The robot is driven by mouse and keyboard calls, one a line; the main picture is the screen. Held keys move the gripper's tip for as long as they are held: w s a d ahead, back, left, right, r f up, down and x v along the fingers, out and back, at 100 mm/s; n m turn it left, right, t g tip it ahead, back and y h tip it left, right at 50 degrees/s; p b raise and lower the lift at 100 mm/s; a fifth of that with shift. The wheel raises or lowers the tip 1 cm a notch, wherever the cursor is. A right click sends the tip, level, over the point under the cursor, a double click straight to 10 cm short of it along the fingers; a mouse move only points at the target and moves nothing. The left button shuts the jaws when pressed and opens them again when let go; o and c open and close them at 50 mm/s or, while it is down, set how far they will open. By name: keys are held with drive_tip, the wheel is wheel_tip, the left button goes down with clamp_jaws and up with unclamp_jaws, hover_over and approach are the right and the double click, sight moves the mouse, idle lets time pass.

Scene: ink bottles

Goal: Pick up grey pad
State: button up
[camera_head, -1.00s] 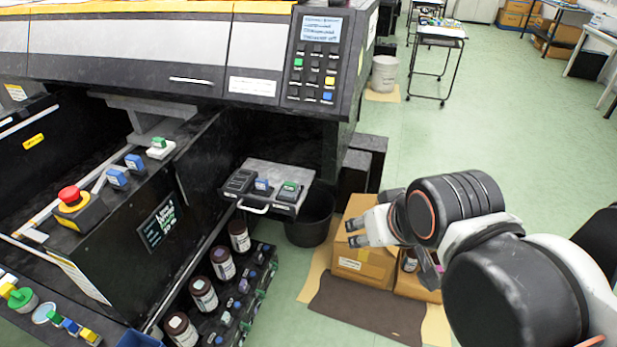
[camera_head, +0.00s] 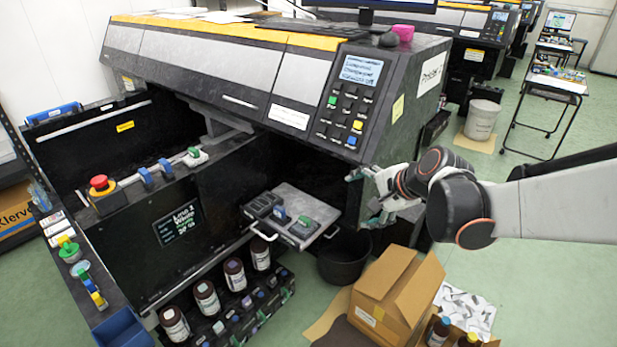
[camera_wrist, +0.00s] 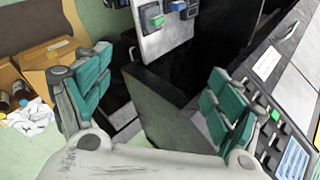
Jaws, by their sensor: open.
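A light grey tray (camera_head: 318,204) sticks out from the front of the black printer, with a handle below it. On it stand a dark grey block (camera_head: 262,205), a blue-topped block (camera_head: 279,215) and a green-topped block (camera_head: 303,228). I cannot tell for sure which thing is the grey pad. My gripper (camera_head: 364,198) is open and empty, to the right of the tray and apart from it, beside the printer's control panel. In the wrist view its teal-padded fingers (camera_wrist: 160,95) are wide apart, and the tray (camera_wrist: 162,42) shows at the top.
The control panel (camera_head: 347,103) is close to my gripper. A pink block (camera_head: 404,33) lies on the printer top.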

drive_tip(key=w+a+f+m+y, duration=0.2)
drive_tip(key=w+f+m, duration=0.25)
drive_tip(key=w, duration=0.25)
drive_tip(key=m+t+y+p, duration=0.15)
drive_tip(key=m+y, duration=0.25)
drive_tip(key=m, duration=0.5)
approach(307, 220)
drive_tip(key=shift+g+h, duration=0.25)
drive_tip(key=shift+h, duration=0.05)
drive_tip(key=x, duration=0.3)
drive_tip(key=b+x, duration=0.1)
drive_tip(key=x, duration=0.2)
drive_tip(key=shift+w+d+r+b, duration=0.1)
drive_tip(key=shift+w+r+b, duration=0.1)
drive_tip(key=shift+w+b, duration=0.15)
drive_tip(key=b+x, duration=0.1)
drive_tip(key=x, duration=0.1)
drive_tip(key=b+x, duration=0.1)
drive_tip(key=x, duration=0.1)
drive_tip(key=shift+s+a+f, duration=0.15)
drive_tip(key=shift+a+f, duration=0.1)
drive_tip(key=shift+a, duration=0.2)
drive_tip(key=shift+w+a, duration=0.25)
drive_tip(key=shift+w, duration=0.05)
drive_tip(key=c, duration=1.2)
